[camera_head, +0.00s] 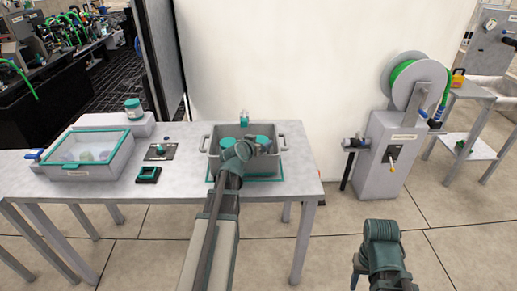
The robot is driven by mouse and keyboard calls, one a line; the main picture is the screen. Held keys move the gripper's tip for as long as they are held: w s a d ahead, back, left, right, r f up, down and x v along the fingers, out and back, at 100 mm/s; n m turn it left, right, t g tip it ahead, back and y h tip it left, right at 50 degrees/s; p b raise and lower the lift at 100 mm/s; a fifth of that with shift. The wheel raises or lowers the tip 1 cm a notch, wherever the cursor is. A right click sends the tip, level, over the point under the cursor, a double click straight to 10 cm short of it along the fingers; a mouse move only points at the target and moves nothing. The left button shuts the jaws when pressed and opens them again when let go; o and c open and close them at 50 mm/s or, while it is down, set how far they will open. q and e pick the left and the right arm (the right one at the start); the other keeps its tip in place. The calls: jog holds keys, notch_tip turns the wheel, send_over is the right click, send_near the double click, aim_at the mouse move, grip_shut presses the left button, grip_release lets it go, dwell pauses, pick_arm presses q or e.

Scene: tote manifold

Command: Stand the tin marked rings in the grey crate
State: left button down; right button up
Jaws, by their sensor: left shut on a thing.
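The grey crate (301,140) stands on a teal-edged mat at the right part of the table. Inside it two teal-topped tins show, one at the left (228,143) and one at the right (264,129). Their markings are too small to read, so I cannot tell which is marked rings. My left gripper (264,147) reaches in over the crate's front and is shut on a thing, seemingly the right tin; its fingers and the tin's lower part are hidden. My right gripper (357,268) is low at the bottom right, away from the table; its fingers do not show clearly.
A clear-lidded, teal-rimmed box (85,172) is on the table's left. A teal-lidded jar (133,108) stands on a grey ledge behind. A hose-reel stand (384,155) is right of the table.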

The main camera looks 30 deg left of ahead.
pick_arm(q)
jog(key=shift+f, duration=0.2)
pick_arm(e)
jog(key=shift+f, duration=0.2)
pick_arm(q)
jog(key=shift+f, duration=0.2)
grip_release()
pick_arm(e)
jog(key=shift+f, duration=0.15)
pick_arm(q)
jog(key=shift+r, duration=0.15)
